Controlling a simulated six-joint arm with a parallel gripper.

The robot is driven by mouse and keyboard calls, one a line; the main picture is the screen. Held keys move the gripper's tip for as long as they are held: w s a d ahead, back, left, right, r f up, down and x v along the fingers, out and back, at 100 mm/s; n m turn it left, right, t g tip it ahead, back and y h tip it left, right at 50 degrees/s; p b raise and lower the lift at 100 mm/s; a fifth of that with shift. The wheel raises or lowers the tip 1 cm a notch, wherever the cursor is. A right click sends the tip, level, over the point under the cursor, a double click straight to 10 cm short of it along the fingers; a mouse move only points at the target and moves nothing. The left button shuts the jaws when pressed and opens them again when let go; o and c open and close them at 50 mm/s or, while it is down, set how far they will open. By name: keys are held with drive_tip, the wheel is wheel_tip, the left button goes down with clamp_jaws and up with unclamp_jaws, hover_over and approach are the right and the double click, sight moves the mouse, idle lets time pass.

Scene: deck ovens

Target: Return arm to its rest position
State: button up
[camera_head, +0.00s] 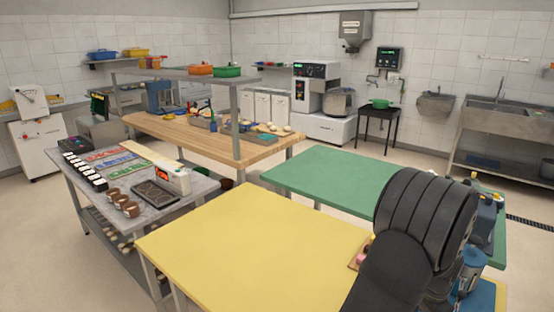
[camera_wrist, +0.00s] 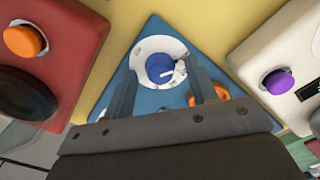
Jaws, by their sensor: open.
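My arm (camera_head: 420,225) is dark and ribbed, bent over the right side of the head view. It hides part of the yellow and green tables. My gripper (camera_wrist: 163,70) shows in the wrist view, with its two grey fingers apart and nothing held between them. Beyond the fingers is a blue panel (camera_wrist: 128,92) with a round white dial and a blue knob (camera_wrist: 160,68). An orange knob (camera_wrist: 219,92) on this panel lies partly behind the right finger. I cannot tell whether the fingers touch the panel. The gripper cannot be made out in the head view.
A red unit with an orange knob (camera_wrist: 24,41) and a white unit with a purple knob (camera_wrist: 280,82) flank the blue panel. The yellow table (camera_head: 240,245) is mostly bare. The green table (camera_head: 335,175) is clear on its left. A grey cart (camera_head: 125,190) stands left.

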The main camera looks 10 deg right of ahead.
drive_tip(key=m, duration=0.8)
idle(0.4)
idle(0.4)
drive_tip(key=n, duration=0.9)
drive_tip(key=shift+n, duration=0.4)
idle(0.5)
